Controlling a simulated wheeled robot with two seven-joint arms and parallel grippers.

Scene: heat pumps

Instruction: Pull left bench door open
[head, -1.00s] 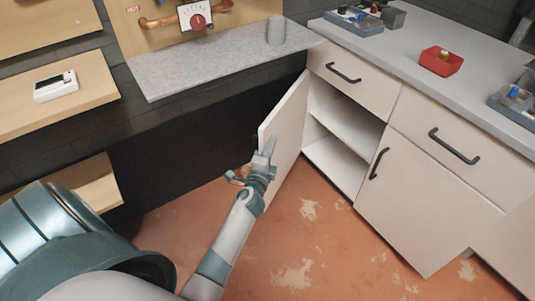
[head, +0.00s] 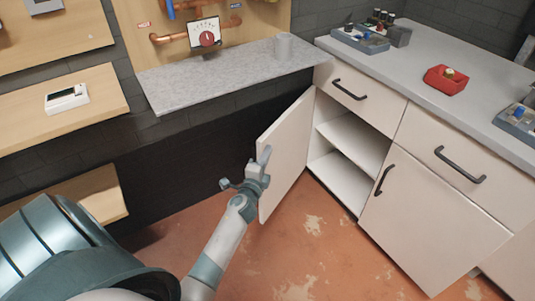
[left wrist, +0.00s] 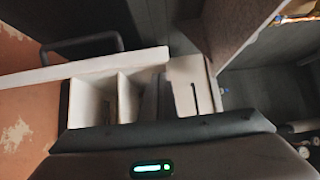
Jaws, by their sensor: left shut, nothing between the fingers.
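The left bench door (head: 285,155) is a white panel standing swung out from the cabinet, with its inner face toward the open compartment. Its pale edge and a dark bar handle (left wrist: 82,44) also show in the left wrist view. My left gripper (head: 262,160) is shut and empty, at the free edge of this door in the head view. I cannot tell whether it touches the door. The cabinet opening (head: 345,150) shows a shelf and bare white insides. My right gripper is out of view.
A closed door with a dark handle (head: 384,180) is right of the opening, below drawers. A grey stone shelf (head: 225,77) overhangs the left side. The orange floor below is clear.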

